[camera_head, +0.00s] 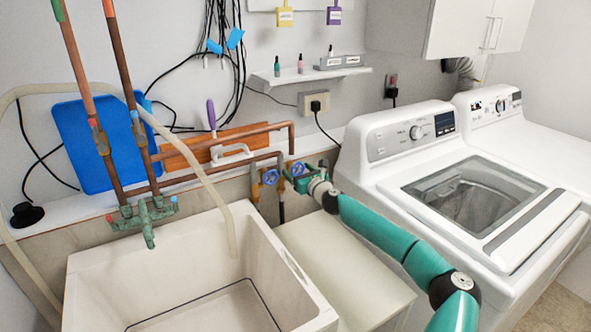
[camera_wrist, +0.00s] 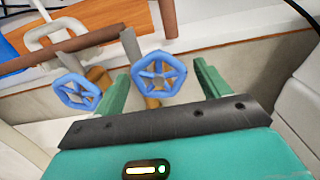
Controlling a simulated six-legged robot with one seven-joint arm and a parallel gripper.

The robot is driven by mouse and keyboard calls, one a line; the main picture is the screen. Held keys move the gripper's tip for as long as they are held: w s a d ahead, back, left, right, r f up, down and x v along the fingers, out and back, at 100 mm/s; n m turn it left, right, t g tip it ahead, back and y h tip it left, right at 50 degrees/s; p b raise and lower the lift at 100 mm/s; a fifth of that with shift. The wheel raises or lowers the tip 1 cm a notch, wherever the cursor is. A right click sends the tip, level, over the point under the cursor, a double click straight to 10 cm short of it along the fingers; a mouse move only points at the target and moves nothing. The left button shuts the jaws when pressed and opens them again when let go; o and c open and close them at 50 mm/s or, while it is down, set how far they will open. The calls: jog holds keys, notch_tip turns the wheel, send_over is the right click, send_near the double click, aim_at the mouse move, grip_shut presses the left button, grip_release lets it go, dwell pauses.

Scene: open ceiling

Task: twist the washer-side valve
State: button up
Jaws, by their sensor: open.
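Two blue five-spoked valve wheels sit side by side on brass valves at the wall pipes. The washer-side wheel (camera_head: 298,168) is the right one, nearer the washer (camera_head: 385,140). In the wrist view this wheel (camera_wrist: 158,74) shows between my two green fingers, with gaps visible on both sides. The other wheel (camera_wrist: 77,92) lies left of my left finger. My gripper (camera_head: 303,182) is open and empty, just in front of the right wheel. In the head view my gripper partly hides the valve body below it. Contact with the wheel cannot be told.
A white utility sink (camera_head: 290,262) stands at the left, with a flat beige surface (camera_head: 345,268) beside it below my arm. Copper pipes (camera_head: 225,138) run along the wall behind the valves. A pale hose (camera_head: 205,180) hangs into the sink.

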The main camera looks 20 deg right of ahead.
jog(key=shift+w+a, duration=0.25)
jog(key=shift+w, duration=0.9)
jog(key=c, duration=1)
jog(key=shift+o, duration=0.2)
jog(key=shift+n, duration=0.3)
